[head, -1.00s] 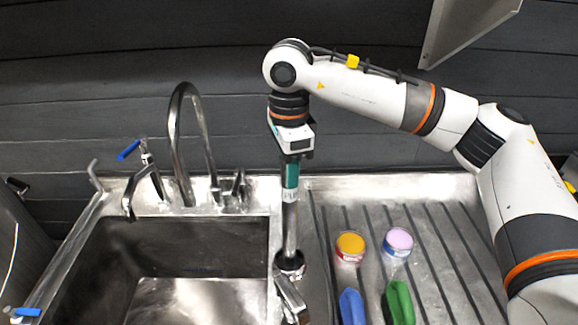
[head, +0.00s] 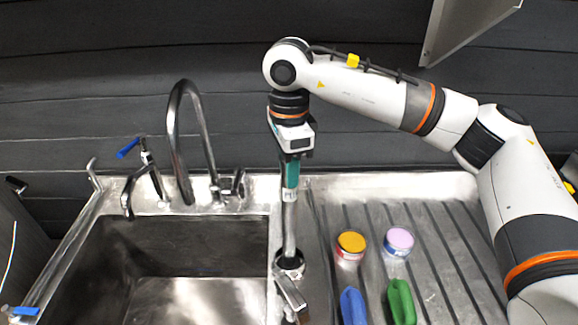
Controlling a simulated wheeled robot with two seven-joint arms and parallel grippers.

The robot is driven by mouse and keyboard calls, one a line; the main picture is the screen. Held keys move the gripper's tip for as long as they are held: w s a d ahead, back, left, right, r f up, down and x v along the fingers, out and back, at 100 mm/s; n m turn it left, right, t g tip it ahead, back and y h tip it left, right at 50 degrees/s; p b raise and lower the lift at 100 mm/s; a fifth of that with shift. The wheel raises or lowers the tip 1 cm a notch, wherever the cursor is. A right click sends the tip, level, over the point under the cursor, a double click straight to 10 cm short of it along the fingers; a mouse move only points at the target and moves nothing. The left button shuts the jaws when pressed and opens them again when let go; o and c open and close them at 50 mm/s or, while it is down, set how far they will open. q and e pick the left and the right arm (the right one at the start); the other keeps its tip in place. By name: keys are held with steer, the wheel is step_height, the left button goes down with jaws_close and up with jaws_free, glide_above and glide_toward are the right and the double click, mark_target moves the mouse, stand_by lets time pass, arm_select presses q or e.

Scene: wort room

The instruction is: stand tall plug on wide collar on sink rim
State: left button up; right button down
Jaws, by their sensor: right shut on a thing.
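The tall plug (head: 290,222) is a long, slim, upright metal rod with a teal upper part and a pale label. My right gripper (head: 291,160) points straight down and is shut on its teal top end. The wide collar (head: 290,265) is a dark-centred metal ring on the sink rim (head: 272,228), between the basin and the drainer. The plug's lower end meets the collar's middle in the picture. I cannot tell whether it rests there or hangs just above. My left gripper is out of view.
A tall curved tap (head: 177,130) and a blue-handled tap (head: 146,170) stand behind the basin (head: 180,245). A metal fitting (head: 291,295) lies just in front of the collar. Yellow-topped (head: 351,243) and lilac-topped (head: 398,241) pots and blue and green items (head: 401,302) are on the drainer.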

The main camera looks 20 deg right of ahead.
steer(key=shift+r, duration=0.1)
steer(key=c, duration=0.9)
jaws_free()
